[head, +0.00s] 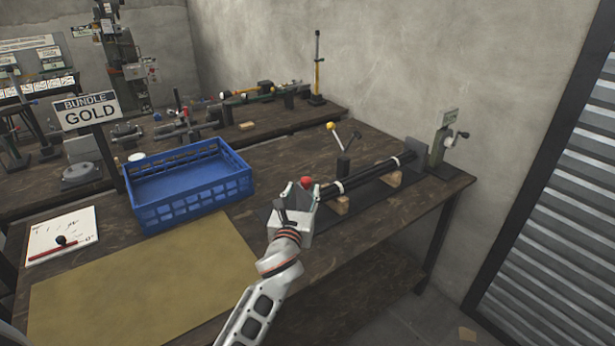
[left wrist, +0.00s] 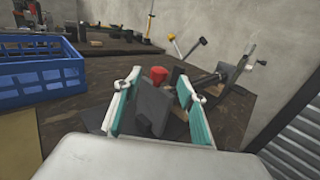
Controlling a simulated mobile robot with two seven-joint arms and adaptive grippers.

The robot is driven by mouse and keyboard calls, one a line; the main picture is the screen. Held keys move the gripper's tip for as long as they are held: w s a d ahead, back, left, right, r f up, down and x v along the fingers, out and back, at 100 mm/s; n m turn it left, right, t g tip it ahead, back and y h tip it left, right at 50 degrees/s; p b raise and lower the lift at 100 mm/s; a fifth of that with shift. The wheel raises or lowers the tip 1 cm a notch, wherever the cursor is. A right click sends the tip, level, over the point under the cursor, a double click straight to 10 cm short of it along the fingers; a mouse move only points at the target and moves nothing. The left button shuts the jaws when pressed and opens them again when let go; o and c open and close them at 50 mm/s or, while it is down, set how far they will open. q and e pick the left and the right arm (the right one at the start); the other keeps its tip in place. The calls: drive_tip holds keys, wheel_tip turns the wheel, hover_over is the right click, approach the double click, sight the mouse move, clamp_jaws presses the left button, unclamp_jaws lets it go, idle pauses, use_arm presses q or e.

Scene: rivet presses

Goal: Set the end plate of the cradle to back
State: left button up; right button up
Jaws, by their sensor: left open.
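The cradle (head: 365,192) lies along the right part of the bench, with a bundle of black rods (head: 370,174) on wooden blocks. Its end plate, a dark grey plate (left wrist: 151,108), shows between my fingers in the left wrist view. A red knob (head: 306,182) sits by the plate; it also shows in the left wrist view (left wrist: 158,75). My left gripper (head: 301,192) is open at the near end of the cradle, its fingers on either side of the plate. Whether they touch it cannot be told. In the head view my gripper hides most of this plate. My right gripper is not in view.
A blue crate (head: 190,200) stands left of the gripper, behind a tan mat (head: 140,285). A yellow-knobbed lever (head: 342,145) rises behind the cradle. A grey fixture with a crank (head: 443,140) stands at its far end. A wall is behind.

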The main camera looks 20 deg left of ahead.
sight(305, 183)
use_arm(q)
drive_tip(key=w, duration=0.5)
drive_tip(key=shift+a+b, duration=0.3)
drive_tip(key=shift+b, duration=0.1)
drive_tip(key=shift+w+a, duration=0.1)
drive_tip(key=shift+w, duration=0.6)
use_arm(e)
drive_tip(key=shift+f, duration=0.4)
